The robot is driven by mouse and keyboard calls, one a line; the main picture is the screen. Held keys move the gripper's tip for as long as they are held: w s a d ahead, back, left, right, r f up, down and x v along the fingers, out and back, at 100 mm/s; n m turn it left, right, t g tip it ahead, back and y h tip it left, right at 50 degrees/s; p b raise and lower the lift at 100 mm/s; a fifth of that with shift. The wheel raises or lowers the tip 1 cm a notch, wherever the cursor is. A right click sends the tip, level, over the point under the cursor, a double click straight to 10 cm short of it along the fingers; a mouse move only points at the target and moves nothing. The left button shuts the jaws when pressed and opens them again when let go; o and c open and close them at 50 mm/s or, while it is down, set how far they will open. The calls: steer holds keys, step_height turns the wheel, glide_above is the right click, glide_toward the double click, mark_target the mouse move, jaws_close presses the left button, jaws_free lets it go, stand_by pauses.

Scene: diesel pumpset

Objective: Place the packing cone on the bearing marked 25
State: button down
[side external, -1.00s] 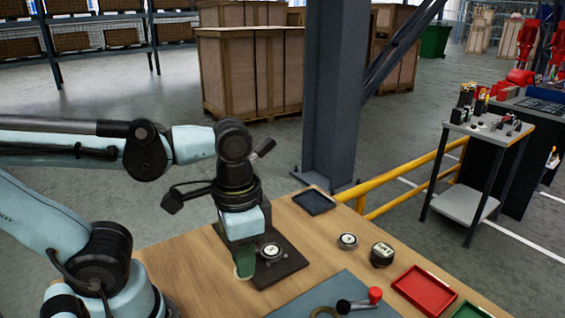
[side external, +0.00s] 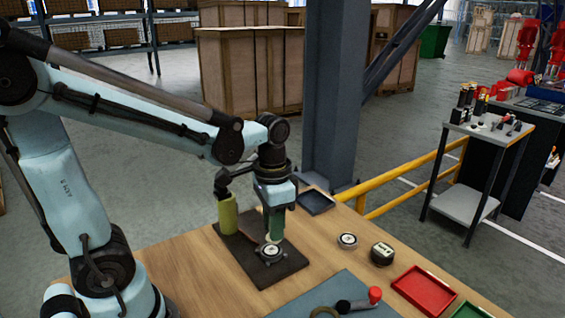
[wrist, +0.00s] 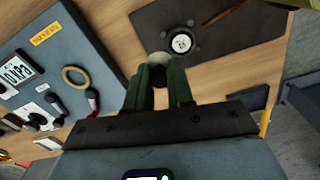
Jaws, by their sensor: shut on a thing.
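My gripper (side external: 275,230) has green fingers and is shut on a small pale, rounded piece, taken to be the packing cone (wrist: 160,57); the fingers hide most of it. A round bearing (side external: 270,253) with a white label lies on a dark plate on the table. It also shows in the wrist view (wrist: 182,42), just beyond and right of the fingertips. I cannot read its number clearly. The gripper points down above this bearing in the side view; contact cannot be told.
An olive cylinder (side external: 228,215) stands at the plate's left. Two more round parts, one pale-topped (side external: 348,240) and one dark (side external: 382,254), lie to the right. A red tray (side external: 425,290), a blue-grey panel (side external: 340,290) and a dark tray (side external: 315,201) are also on the table.

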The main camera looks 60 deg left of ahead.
steer(key=a+f, duration=0.1)
steer(key=w+a+f, duration=0.1)
steer(key=a, duration=0.1)
steer(key=shift+w+a+f, duration=0.1)
steer(key=shift+w+a, duration=0.05)
steer(key=shift+f, duration=1.95)
steer(key=shift+f, duration=0.15)
steer(key=c, duration=1)
jaws_free()
step_height(320, 180, up, 12)
steer(key=d+t, duration=0.1)
steer(key=s+d+f+n+t, duration=0.1)
steer(key=t, duration=0.1)
steer(key=d+t, duration=0.1)
steer(key=t, duration=0.1)
steer(key=shift+s+d+f+n, duration=0.15)
steer(key=shift+s+d+n, duration=0.1)
steer(key=shift+d+n, duration=0.1)
steer(key=shift+d+f+n+t, duration=0.2)
steer(key=shift+d+t, duration=0.15)
steer(key=shift+t, duration=0.2)
steer(key=shift+d+f+n+t, duration=0.15)
steer(key=shift+d+t, duration=0.15)
steer(key=shift+t, duration=0.25)
